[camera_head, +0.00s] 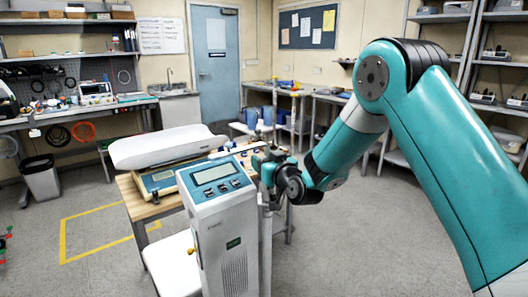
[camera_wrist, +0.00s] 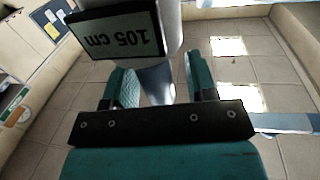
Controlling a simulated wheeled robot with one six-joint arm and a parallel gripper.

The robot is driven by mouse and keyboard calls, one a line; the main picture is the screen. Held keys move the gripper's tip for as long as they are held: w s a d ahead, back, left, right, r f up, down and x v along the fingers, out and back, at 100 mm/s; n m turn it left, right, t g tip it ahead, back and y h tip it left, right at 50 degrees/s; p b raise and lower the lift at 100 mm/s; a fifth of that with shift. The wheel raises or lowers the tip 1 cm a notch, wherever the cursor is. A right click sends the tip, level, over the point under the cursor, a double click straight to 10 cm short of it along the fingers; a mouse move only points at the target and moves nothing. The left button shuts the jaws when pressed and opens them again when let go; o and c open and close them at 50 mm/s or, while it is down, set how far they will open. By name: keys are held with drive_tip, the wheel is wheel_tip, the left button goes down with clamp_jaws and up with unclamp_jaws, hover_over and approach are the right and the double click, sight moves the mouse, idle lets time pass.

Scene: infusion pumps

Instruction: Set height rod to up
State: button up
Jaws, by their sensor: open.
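The height rod (camera_head: 266,250) is a pale upright post just right of a white-grey column unit. My gripper (camera_head: 268,170) is at the upper part of the rod, seen small and partly dark in the head view. In the wrist view my gripper (camera_wrist: 160,85) is open, with a teal finger on each side of a pale grey rounded post (camera_wrist: 156,82). I cannot tell whether the fingers touch it. A black-framed display (camera_wrist: 115,33) reading "105 cm" appears upside down just beyond the fingers, on a white body. The rod's top is hidden behind my gripper.
The column unit (camera_head: 222,235) has a blue panel with a screen and buttons. Behind it a wooden table (camera_head: 143,208) bears a white tray scale (camera_head: 165,147). Shelves (camera_head: 492,60) stand at the right. Grey floor is open at the front left.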

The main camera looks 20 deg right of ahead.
drive_tip(key=shift+w+a, duration=0.1)
drive_tip(key=shift+w, duration=0.35)
drive_tip(key=shift+c, duration=0.5)
clamp_jaws()
wheel_tip(320, 180, up, 62)
drive_tip(key=p, duration=2.1)
drive_tip(key=shift+p, duration=0.35)
drive_tip(key=shift+o, duration=0.5)
unclamp_jaws()
drive_tip(key=shift+f, duration=0.2)
drive_tip(key=b+v, duration=0.9)
drive_tip(key=v, duration=0.8)
drive_tip(key=shift+s+b, duration=0.2)
drive_tip(key=shift+b, duration=0.15)
